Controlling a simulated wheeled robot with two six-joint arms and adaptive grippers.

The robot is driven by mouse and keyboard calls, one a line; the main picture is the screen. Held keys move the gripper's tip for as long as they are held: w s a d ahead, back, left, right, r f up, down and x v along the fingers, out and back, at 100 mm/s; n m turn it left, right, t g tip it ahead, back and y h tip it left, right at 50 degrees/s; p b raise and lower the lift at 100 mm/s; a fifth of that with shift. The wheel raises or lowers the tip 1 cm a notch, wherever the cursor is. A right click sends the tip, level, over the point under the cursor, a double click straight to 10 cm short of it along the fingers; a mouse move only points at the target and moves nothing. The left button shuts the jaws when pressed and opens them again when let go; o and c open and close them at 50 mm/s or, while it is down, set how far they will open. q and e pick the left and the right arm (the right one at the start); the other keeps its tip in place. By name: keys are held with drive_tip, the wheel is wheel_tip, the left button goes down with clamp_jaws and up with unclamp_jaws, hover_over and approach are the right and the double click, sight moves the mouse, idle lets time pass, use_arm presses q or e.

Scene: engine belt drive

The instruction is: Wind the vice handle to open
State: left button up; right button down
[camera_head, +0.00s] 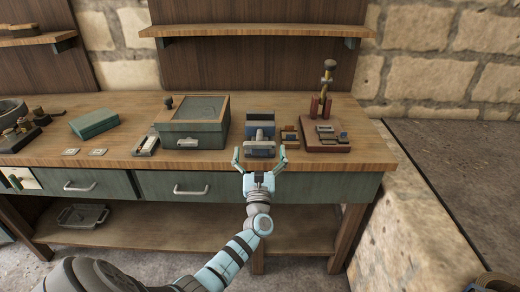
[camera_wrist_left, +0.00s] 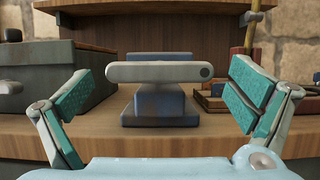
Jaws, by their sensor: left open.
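A blue vice (camera_head: 260,128) stands near the front edge of the wooden workbench (camera_head: 350,160). Its pale grey handle, a horizontal bar, lies across the front of the vice in the left wrist view (camera_wrist_left: 160,72); the blue vice body and base (camera_wrist_left: 160,106) show behind and below it. My left gripper (camera_head: 259,158) is in front of the vice at the bench's front edge. Its two teal-padded fingers (camera_wrist_left: 163,100) are spread wide to either side of the handle, open and apart from it. My right gripper is in neither view.
A green box with a glazed lid (camera_head: 194,122) stands left of the vice. A reddish-brown stand with a brass-topped tool (camera_head: 325,138) stands to the right. A green case (camera_head: 94,123) lies farther left. Drawers with handles (camera_head: 190,190) sit below the bench top.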

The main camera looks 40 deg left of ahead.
use_arm(q)
drive_tip(key=shift+w+a+r, duration=0.1)
drive_tip(key=shift+w+a, duration=0.1)
drive_tip(key=shift+w, duration=0.05)
drive_tip(key=shift+c, duration=0.6)
drive_tip(key=c, duration=1)
drive_tip(key=shift+o, duration=0.2)
